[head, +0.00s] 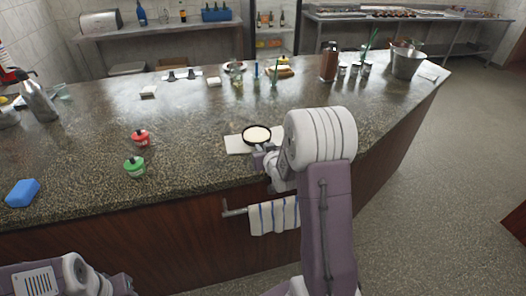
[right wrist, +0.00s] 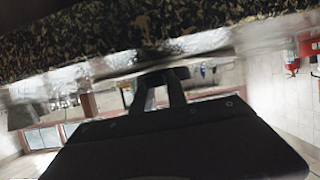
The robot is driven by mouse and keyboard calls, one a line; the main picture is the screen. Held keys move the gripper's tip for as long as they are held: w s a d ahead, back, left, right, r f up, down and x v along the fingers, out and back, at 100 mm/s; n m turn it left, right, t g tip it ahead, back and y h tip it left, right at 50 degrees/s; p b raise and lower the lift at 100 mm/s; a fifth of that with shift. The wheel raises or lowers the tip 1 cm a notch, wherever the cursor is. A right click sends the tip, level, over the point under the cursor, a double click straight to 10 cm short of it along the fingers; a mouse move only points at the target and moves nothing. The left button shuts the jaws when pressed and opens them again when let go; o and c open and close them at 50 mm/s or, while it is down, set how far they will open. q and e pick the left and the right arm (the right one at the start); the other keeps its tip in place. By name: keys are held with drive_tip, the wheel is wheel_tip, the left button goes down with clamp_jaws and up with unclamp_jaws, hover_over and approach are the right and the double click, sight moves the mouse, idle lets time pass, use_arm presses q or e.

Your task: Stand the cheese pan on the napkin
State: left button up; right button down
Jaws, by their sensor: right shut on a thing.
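The cheese pan (head: 257,134) is a small round black pan with a pale filling, near the front edge of the counter. It shows over the white napkin (head: 237,145), whose left part is bare. Whether the pan rests on the cloth or is held just above it, I cannot tell. My right gripper (head: 262,157) is at the pan's near side, shut on the pan, its fingers partly hidden by the wrist. In the right wrist view the fingers (right wrist: 160,90) show dark beside the speckled counter; the pan is not clear there. My left gripper is out of view.
The speckled counter (head: 195,125) has free room left of the napkin. A red-lidded pot (head: 140,138), a green-lidded pot (head: 135,167) and a blue block (head: 22,192) stand farther left. A striped towel (head: 273,216) hangs on a rail below the counter edge.

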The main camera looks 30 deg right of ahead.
drive_tip(key=shift+w+d+f, duration=0.1)
drive_tip(key=shift+f, duration=0.2)
